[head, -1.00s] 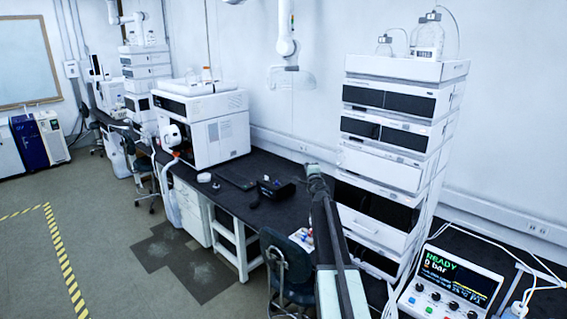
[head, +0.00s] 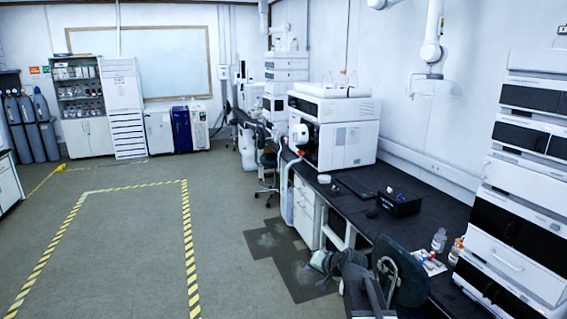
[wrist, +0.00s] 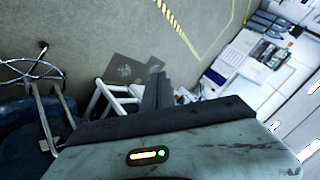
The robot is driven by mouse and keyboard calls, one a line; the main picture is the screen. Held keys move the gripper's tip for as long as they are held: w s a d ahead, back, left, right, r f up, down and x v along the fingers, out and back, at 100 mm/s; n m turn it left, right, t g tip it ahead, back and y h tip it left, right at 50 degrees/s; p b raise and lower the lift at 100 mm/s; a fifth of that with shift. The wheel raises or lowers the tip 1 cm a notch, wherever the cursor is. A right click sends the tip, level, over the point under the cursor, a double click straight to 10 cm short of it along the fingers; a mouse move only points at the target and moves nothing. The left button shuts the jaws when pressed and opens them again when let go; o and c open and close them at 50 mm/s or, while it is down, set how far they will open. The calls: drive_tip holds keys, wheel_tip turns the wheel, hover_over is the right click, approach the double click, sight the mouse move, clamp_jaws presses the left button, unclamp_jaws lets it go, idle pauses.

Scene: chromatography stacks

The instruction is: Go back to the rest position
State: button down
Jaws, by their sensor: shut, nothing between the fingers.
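My gripper (wrist: 158,78) shows in the wrist view as a narrow dark bar past the grey-green wrist housing. Its fingers are shut with nothing between them. It points out over the grey floor, with white bench-frame parts behind it. In the head view my arm is low at the bottom, right of centre, in front of the dark chair (head: 408,275). The gripper end (head: 325,262) looks small and grey there, and its fingers cannot be made out.
The black bench (head: 430,215) runs along the right wall, carrying a white instrument (head: 335,135), a black box (head: 400,202) and small bottles (head: 439,240). A tall instrument stack (head: 520,190) stands at right. Open floor with yellow-black tape (head: 187,225) lies left.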

drive_tip(key=s+d+f+n+g+h, duration=0.1)
drive_tip(key=s+d+f+g, duration=0.1)
drive_tip(key=s, duration=0.5)
drive_tip(key=s+d+f+n+g+h, duration=0.1)
drive_tip(key=s+d+f+g+h, duration=0.1)
drive_tip(key=s, duration=0.6)
drive_tip(key=s+d+f+n+g+h, duration=0.1)
drive_tip(key=s+d+f+g, duration=0.2)
drive_tip(key=s, duration=0.5)
wheel_tip(320, 180, down, 2)
drive_tip(key=shift+d+f+n+g+h, duration=0.1)
drive_tip(key=shift+d+n+g+h, duration=0.2)
drive_tip(key=shift+g, duration=0.4)
